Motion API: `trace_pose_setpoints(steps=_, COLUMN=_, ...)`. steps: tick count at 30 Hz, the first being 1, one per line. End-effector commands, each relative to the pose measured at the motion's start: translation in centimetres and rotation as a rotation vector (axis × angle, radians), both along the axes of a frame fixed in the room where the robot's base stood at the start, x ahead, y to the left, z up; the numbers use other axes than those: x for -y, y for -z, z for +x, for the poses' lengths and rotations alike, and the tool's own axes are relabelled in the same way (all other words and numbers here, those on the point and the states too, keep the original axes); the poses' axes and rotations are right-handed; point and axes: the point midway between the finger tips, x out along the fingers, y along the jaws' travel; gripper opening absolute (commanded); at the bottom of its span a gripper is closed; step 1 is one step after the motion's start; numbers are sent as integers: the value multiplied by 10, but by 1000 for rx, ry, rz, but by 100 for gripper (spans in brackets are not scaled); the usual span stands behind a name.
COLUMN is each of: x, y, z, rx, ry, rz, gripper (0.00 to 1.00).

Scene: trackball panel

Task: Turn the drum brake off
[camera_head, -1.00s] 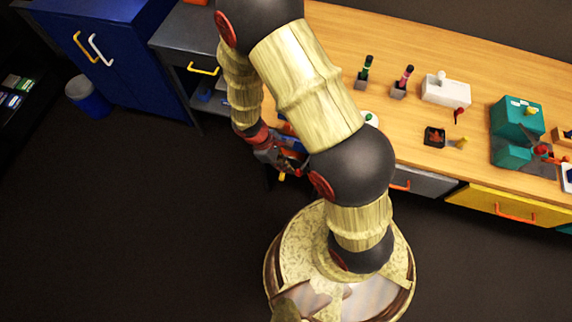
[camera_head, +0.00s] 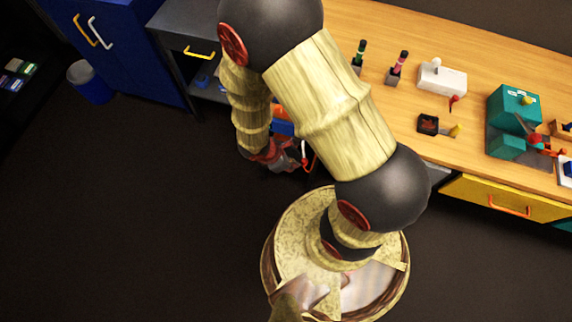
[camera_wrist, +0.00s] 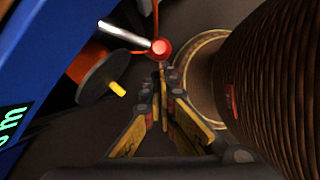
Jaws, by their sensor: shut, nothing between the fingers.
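In the wrist view, a dark drum disc (camera_wrist: 103,78) with a yellow peg (camera_wrist: 117,89) sits against an orange body, left of my gripper. A bright metal rod (camera_wrist: 126,36) runs above it towards a red ball knob (camera_wrist: 161,48), which looks like the brake lever. My gripper (camera_wrist: 162,72) is shut and empty, its tips just below the red knob in the picture; I cannot tell whether they touch it. In the head view my gripper (camera_head: 296,157) is low in front of the bench, and my arm hides most of the drum device.
A blue housing (camera_wrist: 35,70) with green lettering lies left in the wrist view. In the head view, the wooden bench (camera_head: 400,30) carries a white box (camera_head: 441,78), a teal device (camera_head: 513,106) and small levers. A yellow drawer (camera_head: 500,194) is below.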

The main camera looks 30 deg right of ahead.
Motion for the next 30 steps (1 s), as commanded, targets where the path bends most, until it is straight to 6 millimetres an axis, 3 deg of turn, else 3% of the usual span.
trace_pose_setpoints(steps=24, x=8, y=0, z=-5, rx=1, ry=18, rz=0, gripper=0)
trace_pose_setpoints(steps=30, x=6, y=-11, z=-4, rx=1, ry=18, rz=0, gripper=0)
